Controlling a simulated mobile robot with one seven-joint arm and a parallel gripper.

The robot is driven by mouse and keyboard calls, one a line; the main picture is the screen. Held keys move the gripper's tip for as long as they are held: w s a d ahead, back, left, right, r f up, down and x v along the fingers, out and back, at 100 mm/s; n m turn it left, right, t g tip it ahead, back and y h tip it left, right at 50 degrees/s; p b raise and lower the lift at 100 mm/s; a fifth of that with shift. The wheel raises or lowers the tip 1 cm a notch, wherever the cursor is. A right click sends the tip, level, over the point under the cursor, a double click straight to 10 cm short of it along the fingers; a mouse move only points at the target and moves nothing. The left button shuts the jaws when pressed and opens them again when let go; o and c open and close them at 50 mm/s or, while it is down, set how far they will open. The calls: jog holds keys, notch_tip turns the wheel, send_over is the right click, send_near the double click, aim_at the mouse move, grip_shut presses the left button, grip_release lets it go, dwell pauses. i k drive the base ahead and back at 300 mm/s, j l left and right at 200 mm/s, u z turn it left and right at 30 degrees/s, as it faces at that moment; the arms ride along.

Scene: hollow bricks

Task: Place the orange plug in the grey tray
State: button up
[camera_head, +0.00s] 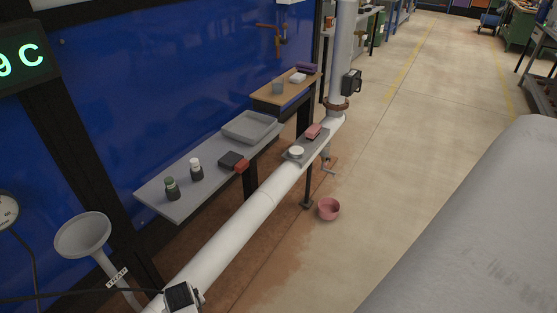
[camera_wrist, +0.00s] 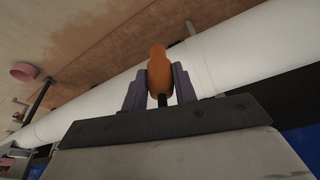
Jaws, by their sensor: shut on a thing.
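My gripper (camera_wrist: 160,88) shows in the wrist view, shut on the orange plug (camera_wrist: 158,66), which sits between its two purple-grey fingers. A dark stem shows below the plug's orange body. Behind them runs a white pipe. The grey tray (camera_head: 268,137) lies on the grey shelf in the head view, toward the shelf's far end, and looks empty. My gripper and the plug are not in the head view, so their distance from the tray cannot be told.
The grey shelf (camera_head: 205,206) holds two small bottles (camera_head: 171,187) and a dark box with a red part (camera_head: 232,160). A white pipe (camera_head: 232,228) runs along its front. A pink bowl (camera_head: 329,209) is on the floor.

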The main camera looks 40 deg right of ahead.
aim_at(244, 134)
jog(key=i+l+z, duration=0.2)
jog(key=z, duration=0.2)
jog(key=i+l+z, duration=0.2)
jog(key=z, duration=0.25)
jog(key=i, duration=0.05)
